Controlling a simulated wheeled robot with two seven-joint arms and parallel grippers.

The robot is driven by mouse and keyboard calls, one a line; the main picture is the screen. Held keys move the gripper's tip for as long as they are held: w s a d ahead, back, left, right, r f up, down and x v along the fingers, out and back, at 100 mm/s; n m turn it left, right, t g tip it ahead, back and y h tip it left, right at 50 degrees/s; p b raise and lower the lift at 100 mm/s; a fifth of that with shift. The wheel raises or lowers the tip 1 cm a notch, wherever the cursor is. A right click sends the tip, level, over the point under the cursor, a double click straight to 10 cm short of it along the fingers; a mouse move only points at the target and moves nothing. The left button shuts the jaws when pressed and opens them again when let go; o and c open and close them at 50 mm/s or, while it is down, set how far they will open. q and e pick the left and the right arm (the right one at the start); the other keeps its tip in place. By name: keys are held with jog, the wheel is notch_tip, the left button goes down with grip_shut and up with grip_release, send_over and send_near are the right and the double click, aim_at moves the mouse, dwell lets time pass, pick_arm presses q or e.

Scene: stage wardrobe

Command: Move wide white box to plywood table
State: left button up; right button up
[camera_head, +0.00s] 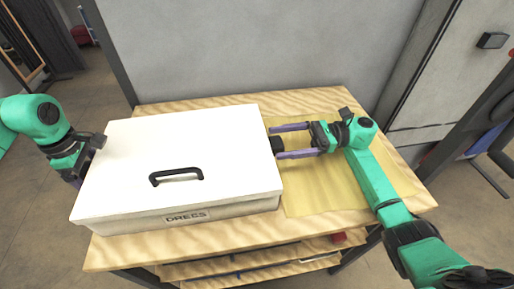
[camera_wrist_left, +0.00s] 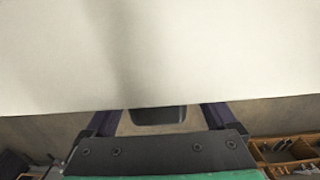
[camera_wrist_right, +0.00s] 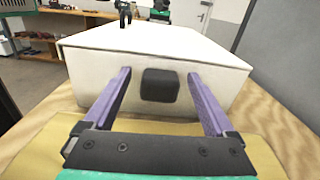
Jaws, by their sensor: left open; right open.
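The wide white box (camera_head: 225,140) sits on the plywood table (camera_head: 240,238), over its left part. It has a black handle on the lid and a label on its front. My right gripper (camera_head: 274,142) is open at the box's right end, its purple fingers on either side of a black side grip (camera_head: 277,146). The right wrist view shows this side grip (camera_wrist_right: 159,85) between the fingers. My left gripper (camera_wrist_left: 158,108) is open at the box's left end. In the left wrist view, another dark side grip (camera_wrist_left: 157,115) shows between its fingers, partly hidden by the box's white surface (camera_wrist_left: 160,50).
A yellow sheet (camera_head: 330,187) covers the table's right part. A grey wall panel (camera_head: 270,50) stands behind the table. A lower shelf (camera_head: 250,263) with small items is under the tabletop. Shelves with goods (camera_wrist_right: 40,50) stand farther off in the right wrist view.

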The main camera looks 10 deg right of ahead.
aim_at(85, 168)
pick_arm(q)
jog(key=r, duration=0.7)
jog(key=shift+s+a+r, duration=0.3)
jog(key=shift+s+r, duration=0.05)
jog(key=shift+s, duration=0.05)
pick_arm(e)
jog(key=shift+s+a+f+m, duration=0.15)
jog(key=shift+f, duration=0.45)
jog(key=shift+s+a+f+m, duration=0.1)
jog(key=shift+s+f+m, duration=0.05)
jog(key=shift+f, duration=0.45)
jog(key=shift+d+r, duration=0.3)
jog(key=shift+d, duration=0.35)
jog(key=shift+d+r, duration=0.3)
jog(key=shift+d, duration=0.3)
pick_arm(q)
jog(key=shift+w+d+r, duration=0.1)
jog(key=shift+w+d, duration=0.15)
jog(key=shift+d, duration=0.1)
pick_arm(e)
jog(key=d, duration=0.6)
jog(key=shift+w+r, duration=0.1)
jog(key=shift+r, duration=0.25)
pick_arm(q)
jog(key=shift+w+a, duration=0.1)
jog(key=shift+a, duration=0.05)
pick_arm(e)
jog(key=shift+w+a+r, duration=0.1)
jog(key=shift+r, duration=0.1)
